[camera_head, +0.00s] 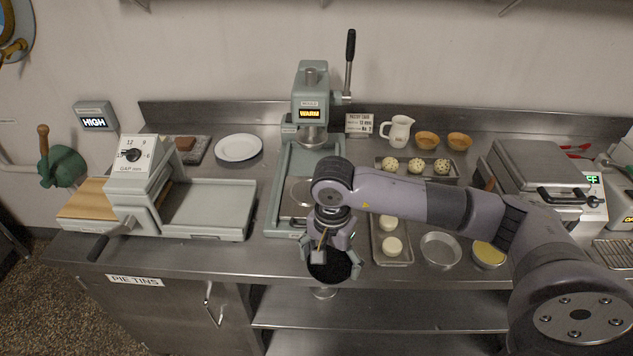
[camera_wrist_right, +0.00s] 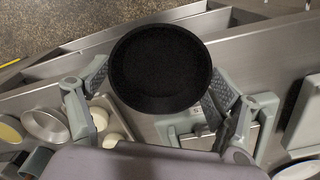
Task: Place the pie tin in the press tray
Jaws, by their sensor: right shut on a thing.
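The pie tin (camera_head: 330,270) is round and black inside. My right gripper (camera_head: 332,240) is shut on it and holds it by the counter's front edge, in front of the press. In the right wrist view the pie tin (camera_wrist_right: 160,68) lies between the two fingers of the gripper (camera_wrist_right: 157,85). The press tray (camera_head: 272,205) is pale green, under the press (camera_head: 311,95) whose sign reads WARM. My left gripper is not in view.
Right of the press stand a tray of pale dough rounds (camera_head: 392,262), an empty tin (camera_head: 440,250) and a yellow-filled tin (camera_head: 489,254). A dough sheeter (camera_head: 205,205) stands left. A white jug (camera_head: 398,131) and a plate (camera_head: 238,148) stand behind.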

